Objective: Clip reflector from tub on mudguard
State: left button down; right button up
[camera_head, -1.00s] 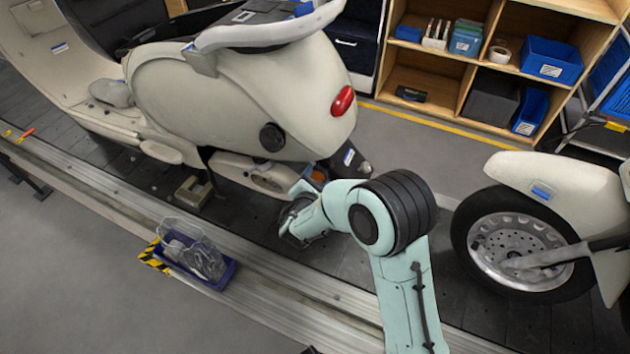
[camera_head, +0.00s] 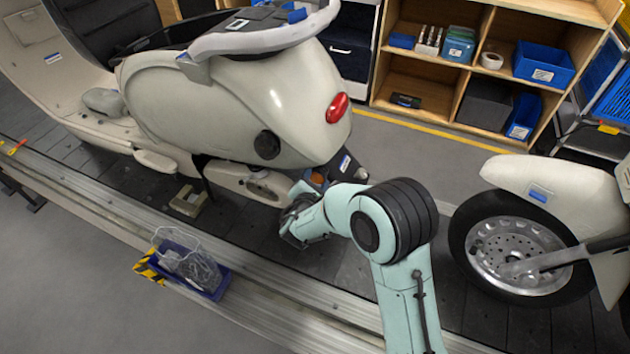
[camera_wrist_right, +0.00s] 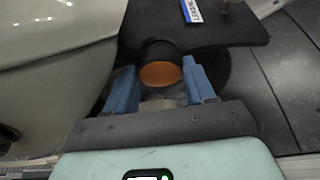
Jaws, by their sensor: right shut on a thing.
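My right gripper (camera_wrist_right: 160,82) is shut on the orange round reflector (camera_wrist_right: 160,74), which sits between its blue fingers with a dark round part just above it. The reflector also shows small in the head view (camera_head: 316,178), under the scooter's tail. The black mudguard (camera_wrist_right: 205,28), with a blue-and-white label, is directly behind it; it also shows in the head view (camera_head: 341,162). I cannot tell whether the reflector touches the mudguard. The blue tub (camera_head: 217,290) with clear bags stands on the conveyor's near rail. My left gripper is out of view.
The cream scooter body (camera_head: 225,100) hangs close over my right gripper. A second scooter's front wheel (camera_head: 515,255) stands to the right. Shelves (camera_head: 455,105) with blue bins are at the back. Dark slats between the two scooters are clear.

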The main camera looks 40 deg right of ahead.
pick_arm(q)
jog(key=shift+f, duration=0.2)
pick_arm(e)
jog(key=shift+w+d, duration=0.1)
jog(key=shift+d, duration=0.1)
dwell(0.3)
jog(key=o, duration=1.1)
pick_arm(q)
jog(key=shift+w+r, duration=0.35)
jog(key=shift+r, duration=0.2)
pick_arm(e)
jog(key=v, duration=1.3)
jog(key=shift+a, duration=0.15)
